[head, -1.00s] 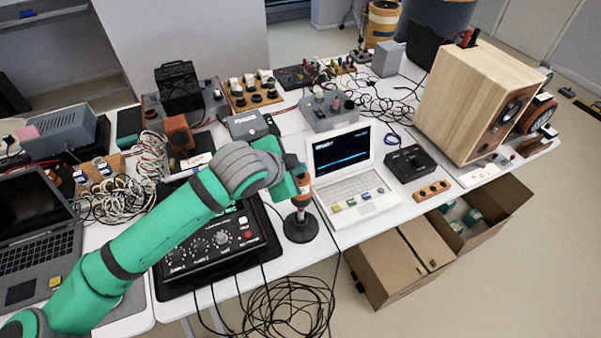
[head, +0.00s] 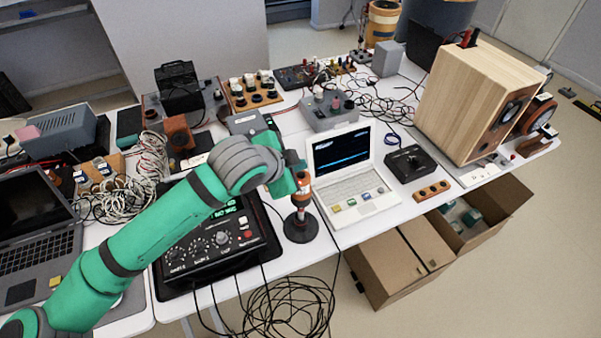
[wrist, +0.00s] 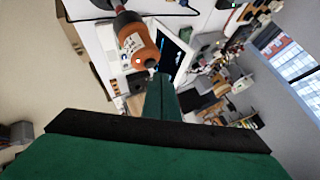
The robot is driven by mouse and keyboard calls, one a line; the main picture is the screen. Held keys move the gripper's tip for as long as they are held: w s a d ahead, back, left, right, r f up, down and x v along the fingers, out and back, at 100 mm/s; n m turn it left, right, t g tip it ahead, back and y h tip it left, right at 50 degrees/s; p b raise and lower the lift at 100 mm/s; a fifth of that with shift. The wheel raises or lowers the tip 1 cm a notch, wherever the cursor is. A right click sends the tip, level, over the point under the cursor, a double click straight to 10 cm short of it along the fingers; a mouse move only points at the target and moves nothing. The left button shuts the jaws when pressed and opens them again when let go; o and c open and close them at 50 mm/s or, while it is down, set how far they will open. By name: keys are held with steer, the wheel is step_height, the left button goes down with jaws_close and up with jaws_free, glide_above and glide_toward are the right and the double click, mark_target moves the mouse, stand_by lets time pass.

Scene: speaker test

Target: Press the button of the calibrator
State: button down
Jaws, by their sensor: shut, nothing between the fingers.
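The calibrator (head: 302,195) is an orange and grey cylinder standing upright on a round black base (head: 300,229), between the black meter box and the small white laptop. In the wrist view the calibrator (wrist: 139,43) shows its orange body and a white label with print, and a small pale spot near the end closest to my fingers. My gripper (head: 294,178) is shut and empty, right beside the upper part of the calibrator. In the wrist view my closed green fingertips (wrist: 160,80) lie just by that end. I cannot tell whether they touch.
A black meter box (head: 212,248) with knobs lies under my arm. The white laptop (head: 348,180) stands close to the right of the calibrator. A wooden speaker (head: 462,100) is at the right. Loose black cables (head: 290,308) hang at the front table edge.

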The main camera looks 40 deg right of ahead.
steer(key=shift+r, duration=0.2)
steer(key=shift+r, duration=2.95)
steer(key=shift+d, duration=0.1)
